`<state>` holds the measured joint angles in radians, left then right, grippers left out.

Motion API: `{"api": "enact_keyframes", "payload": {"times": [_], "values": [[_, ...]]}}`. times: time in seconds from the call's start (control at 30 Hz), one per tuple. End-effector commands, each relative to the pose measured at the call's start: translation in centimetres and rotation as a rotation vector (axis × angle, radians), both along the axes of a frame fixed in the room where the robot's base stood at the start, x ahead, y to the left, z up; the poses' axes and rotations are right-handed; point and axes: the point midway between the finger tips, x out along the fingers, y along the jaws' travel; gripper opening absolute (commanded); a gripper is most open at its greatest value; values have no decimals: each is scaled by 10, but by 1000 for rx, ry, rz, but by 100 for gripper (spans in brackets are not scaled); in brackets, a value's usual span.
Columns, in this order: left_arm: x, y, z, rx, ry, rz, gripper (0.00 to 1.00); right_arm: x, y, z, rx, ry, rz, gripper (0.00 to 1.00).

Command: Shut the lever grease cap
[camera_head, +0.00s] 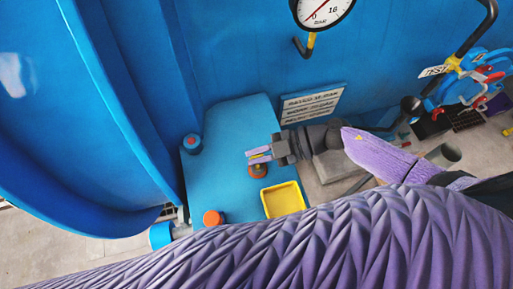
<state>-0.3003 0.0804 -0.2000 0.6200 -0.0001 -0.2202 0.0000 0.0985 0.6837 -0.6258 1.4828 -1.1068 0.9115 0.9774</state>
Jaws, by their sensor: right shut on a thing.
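The lever grease cap (258,171) is a small brown-orange round fitting on the blue block, partly hidden by my right gripper. My right gripper (258,155) reaches in from the right just above it. Its two purple fingers are closed around a thin yellow piece that looks like the cap's lever. I cannot tell the lever's exact angle. My left gripper is not in view.
A blue knob with a red top (191,143) and an orange cap (212,218) are on the left. A yellow tray (283,199) lies close below my right gripper. A gauge (323,10) and a sign (312,103) are behind. My large purple arm link covers the bottom.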

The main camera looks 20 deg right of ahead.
Motion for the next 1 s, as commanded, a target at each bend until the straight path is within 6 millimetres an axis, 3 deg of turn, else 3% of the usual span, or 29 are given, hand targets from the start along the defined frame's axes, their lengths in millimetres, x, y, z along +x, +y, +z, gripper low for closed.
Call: {"api": "enact_keyframes", "payload": {"times": [0.5, 1.0], "values": [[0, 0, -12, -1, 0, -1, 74, -17, 0, -10, -1, -343, -1, 0], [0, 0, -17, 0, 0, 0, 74, -20, 0, -12, 0, -443, 0, 0]]}}
